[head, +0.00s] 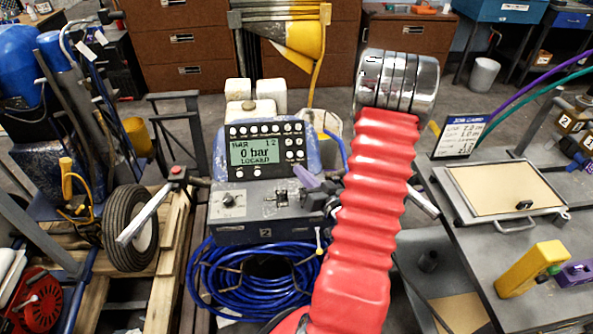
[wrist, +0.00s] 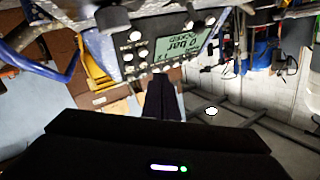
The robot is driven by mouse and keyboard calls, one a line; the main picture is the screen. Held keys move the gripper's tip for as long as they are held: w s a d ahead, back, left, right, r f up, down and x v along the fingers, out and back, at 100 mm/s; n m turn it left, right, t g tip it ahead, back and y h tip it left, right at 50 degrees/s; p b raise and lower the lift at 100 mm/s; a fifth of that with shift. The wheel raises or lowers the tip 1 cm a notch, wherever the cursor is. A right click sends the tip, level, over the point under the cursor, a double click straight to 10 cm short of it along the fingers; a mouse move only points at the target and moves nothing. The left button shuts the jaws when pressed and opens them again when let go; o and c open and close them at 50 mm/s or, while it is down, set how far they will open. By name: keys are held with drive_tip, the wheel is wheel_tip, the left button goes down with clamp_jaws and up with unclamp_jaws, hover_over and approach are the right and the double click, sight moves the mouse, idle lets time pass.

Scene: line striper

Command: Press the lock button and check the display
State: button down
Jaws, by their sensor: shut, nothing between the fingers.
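The line striper's control panel (head: 266,148) faces me behind my arm. Its green display (head: 262,152) reads "0 bar", with "LOCKED" below it. Round white buttons surround the display; their labels are too small to read, so I cannot tell which is the lock button. My gripper (head: 303,174) is shut and empty at the panel's lower right, close to the buttons there; I cannot tell whether it touches one. The wrist view shows the display (wrist: 183,47) upside down, with my dark fingers (wrist: 161,98) just below the panel edge.
A coiled blue hose (head: 240,285) hangs below the striper. A wheel (head: 130,226) and pallet wood stand to the left. A grey table (head: 480,255) at right holds a framed board (head: 505,188), a yellow block (head: 532,268) and a small sign (head: 463,136).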

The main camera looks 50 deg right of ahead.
drive_tip(key=shift+w+d+f, duration=0.55)
drive_tip(key=shift+w+f, duration=0.1)
drive_tip(key=shift+f, duration=0.25)
drive_tip(key=shift+w+d+f, duration=0.55)
drive_tip(key=shift+w+f, duration=0.15)
drive_tip(key=shift+f, duration=0.15)
drive_tip(key=shift+w+d+f, duration=0.55)
drive_tip(key=shift+w+f, duration=0.1)
drive_tip(key=shift+f, duration=0.25)
drive_tip(key=shift+w+d+f, duration=0.1)
drive_tip(key=shift+w+d+f, duration=0.1)
drive_tip(key=shift+w+f, duration=0.05)
drive_tip(key=shift+w+d+f, duration=0.2)
drive_tip(key=shift+d+f, duration=0.05)
drive_tip(key=shift+f, duration=0.05)
idle(1.3)
idle(0.3)
drive_tip(key=shift+s+a+r, duration=0.45)
drive_tip(key=shift+r, duration=0.15)
drive_tip(key=shift+r, duration=0.1)
